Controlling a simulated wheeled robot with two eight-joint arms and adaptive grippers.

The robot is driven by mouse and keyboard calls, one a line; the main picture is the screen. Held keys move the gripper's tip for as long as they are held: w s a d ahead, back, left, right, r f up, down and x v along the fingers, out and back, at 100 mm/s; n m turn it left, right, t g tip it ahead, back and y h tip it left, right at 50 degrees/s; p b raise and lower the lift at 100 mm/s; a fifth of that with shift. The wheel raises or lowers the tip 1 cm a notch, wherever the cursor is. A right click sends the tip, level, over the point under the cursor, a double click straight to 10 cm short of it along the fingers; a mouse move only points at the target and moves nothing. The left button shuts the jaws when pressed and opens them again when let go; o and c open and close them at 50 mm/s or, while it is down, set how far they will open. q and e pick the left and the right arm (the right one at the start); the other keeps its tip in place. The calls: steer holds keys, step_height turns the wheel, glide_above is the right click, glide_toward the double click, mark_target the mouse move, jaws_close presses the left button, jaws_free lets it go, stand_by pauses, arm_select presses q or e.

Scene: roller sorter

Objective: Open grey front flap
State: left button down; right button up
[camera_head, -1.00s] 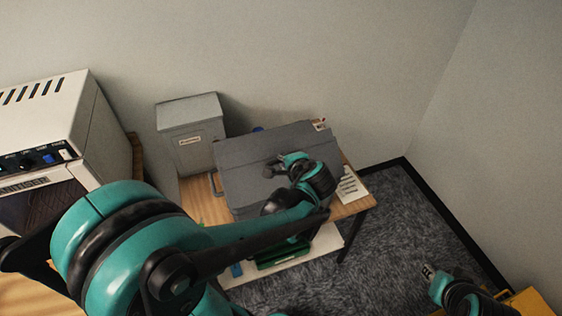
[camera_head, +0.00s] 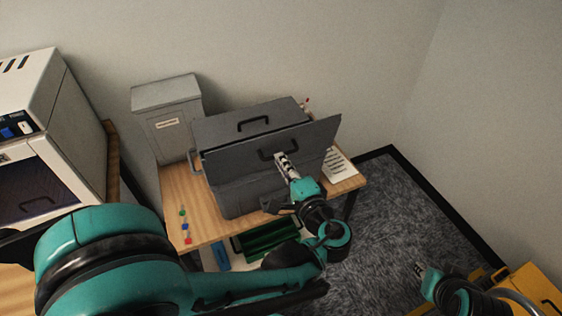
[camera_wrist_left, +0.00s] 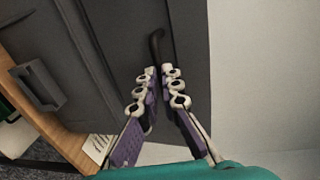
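The grey box (camera_head: 235,198) stands on the wooden table. Its grey flap (camera_head: 315,135) is a wide panel along the upper front, sticking out past the box's right side. A dark handle (camera_head: 265,154) sits on the flap. My left gripper (camera_head: 284,160) is at this handle. In the left wrist view its fingertips (camera_wrist_left: 157,76) are close together, with the dark handle (camera_wrist_left: 158,42) running between them; the exact contact is partly hidden. My right gripper (camera_head: 420,268) is at the lower right, away from the box, too small to judge its opening.
A second handle (camera_head: 253,122) is on the box top. A grey lidded bin (camera_head: 172,130) stands behind left. Small coloured pieces (camera_head: 185,226) lie on the table's left front. A green tray (camera_head: 265,240) is below. A white machine (camera_head: 45,165) stands left.

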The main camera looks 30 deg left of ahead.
arm_select(q)
steer(key=c, duration=1.9)
jaws_free()
steer(key=shift+f, duration=0.35)
steer(key=o, duration=0.3)
steer(key=shift+w+a+f, duration=0.15)
steer(key=shift+w+a, duration=0.2)
steer(key=shift+a, duration=0.1)
steer(key=v, duration=1.2)
steer(key=shift+s+d+r, duration=0.2)
steer(key=shift+s+r, duration=0.05)
steer(key=shift+a, duration=0.1)
steer(key=a+f+n+g+h, duration=0.3)
steer(key=f+n+h, duration=0.5)
steer(key=h, duration=0.4)
steer(key=shift+s+a+f+h, duration=0.4)
steer(key=shift+s+a, duration=0.05)
steer(key=shift+a, duration=0.05)
